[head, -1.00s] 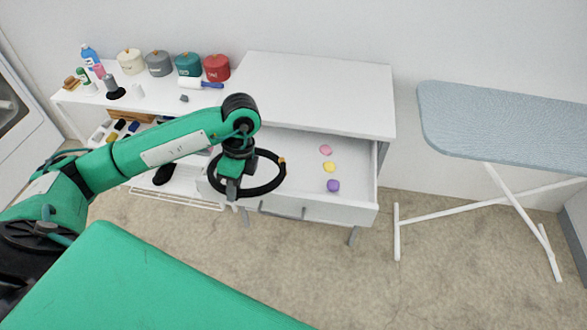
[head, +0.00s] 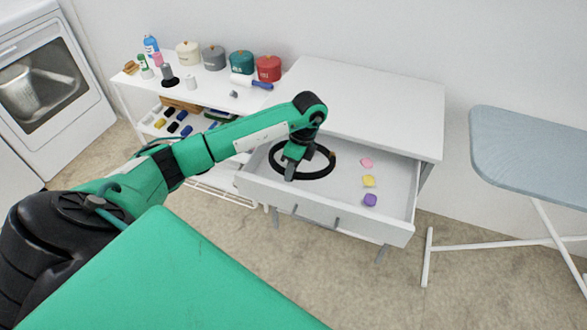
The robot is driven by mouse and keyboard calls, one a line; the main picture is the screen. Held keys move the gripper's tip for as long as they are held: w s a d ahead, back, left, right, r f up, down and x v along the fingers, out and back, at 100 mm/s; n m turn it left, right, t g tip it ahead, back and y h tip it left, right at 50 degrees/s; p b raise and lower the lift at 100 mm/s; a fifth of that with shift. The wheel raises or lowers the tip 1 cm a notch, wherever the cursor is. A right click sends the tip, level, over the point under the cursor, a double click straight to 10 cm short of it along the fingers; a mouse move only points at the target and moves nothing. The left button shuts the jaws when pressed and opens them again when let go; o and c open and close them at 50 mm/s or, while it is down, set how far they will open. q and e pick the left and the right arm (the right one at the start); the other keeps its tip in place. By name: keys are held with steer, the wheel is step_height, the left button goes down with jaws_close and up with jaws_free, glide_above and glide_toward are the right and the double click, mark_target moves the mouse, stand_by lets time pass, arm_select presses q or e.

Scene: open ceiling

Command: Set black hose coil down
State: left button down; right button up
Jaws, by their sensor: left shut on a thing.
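The black hose coil (head: 322,171) is a ring with a small orange-brown spot on its right side. It shows over the left part of the open white drawer (head: 347,203). My left gripper (head: 290,174) is shut on the near left part of the coil, and the green arm comes in from the left above it. The arm and gripper hide part of the ring. I cannot tell whether the coil touches the drawer floor. My right gripper is not in view.
A pink (head: 366,163), a yellow (head: 369,181) and a purple piece (head: 370,200) lie in the drawer's right part. The white cabinet top (head: 365,100) is bare. A shelf (head: 207,98) with canisters stands left, an ironing board (head: 530,150) right.

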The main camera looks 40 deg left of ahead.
arm_select(q)
steer(key=shift+w+a+f, duration=0.15)
steer(key=shift+w+f, duration=0.55)
steer(key=shift+w, duration=0.05)
steer(key=shift+f, duration=0.2)
steer(key=c, duration=1.3)
jaws_free()
steer(key=shift+o, duration=0.2)
steer(key=shift+r, duration=0.3)
steer(key=v, duration=1.1)
steer(key=shift+r+p, duration=0.35)
steer(key=shift+p, duration=0.1)
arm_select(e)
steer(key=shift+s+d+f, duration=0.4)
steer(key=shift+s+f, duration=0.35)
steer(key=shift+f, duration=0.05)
